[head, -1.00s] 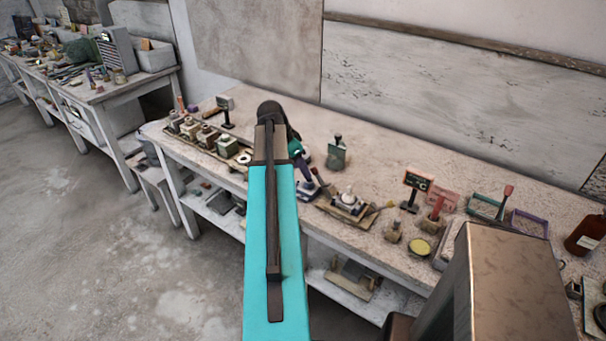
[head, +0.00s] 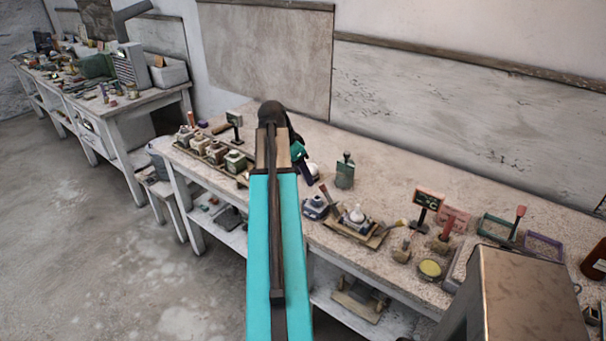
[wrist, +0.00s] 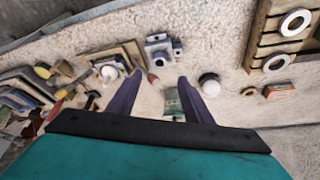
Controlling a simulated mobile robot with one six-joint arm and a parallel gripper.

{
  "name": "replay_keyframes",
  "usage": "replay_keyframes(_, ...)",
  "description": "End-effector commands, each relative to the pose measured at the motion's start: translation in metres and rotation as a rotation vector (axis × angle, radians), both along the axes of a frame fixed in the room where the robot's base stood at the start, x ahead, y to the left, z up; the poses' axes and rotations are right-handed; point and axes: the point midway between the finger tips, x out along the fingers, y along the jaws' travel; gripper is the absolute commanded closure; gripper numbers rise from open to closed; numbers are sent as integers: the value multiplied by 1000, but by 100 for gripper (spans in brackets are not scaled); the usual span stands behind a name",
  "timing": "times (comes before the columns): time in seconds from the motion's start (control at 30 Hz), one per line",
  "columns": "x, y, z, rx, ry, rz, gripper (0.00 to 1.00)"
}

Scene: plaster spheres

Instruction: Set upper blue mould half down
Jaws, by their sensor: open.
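A blue-grey mould (head: 315,207) stands near the table's front edge in the head view, beside a wooden board with a white rounded piece (head: 356,214). In the wrist view the mould (wrist: 158,52) lies beyond my fingertips, pale on top with a dark round spot and a small part at its side. I cannot tell whether both halves are there or which is the upper one. My gripper (wrist: 158,84) is open and empty, its two dark purple fingers apart above the table. In the head view my arm mostly hides it. A white ball (wrist: 209,83) sits just right of the fingers.
A green block (head: 345,172) stands farther back. Several pale moulds (head: 215,152) line the left front. A small dark sign (head: 428,200), a yellow dish (head: 430,268) and coloured frames (head: 543,246) stand to the right. The table's back strip is mostly clear (head: 420,160).

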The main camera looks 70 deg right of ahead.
Motion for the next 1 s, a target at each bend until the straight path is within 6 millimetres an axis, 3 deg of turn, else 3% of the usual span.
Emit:
replay_keyframes(0.57,7,5,-8,11,4,23,54)
replay_keyframes(0.77,44,30,-47,65,24,146,54)
replay_keyframes(1.0,107,92,-123,174,67,395,54)
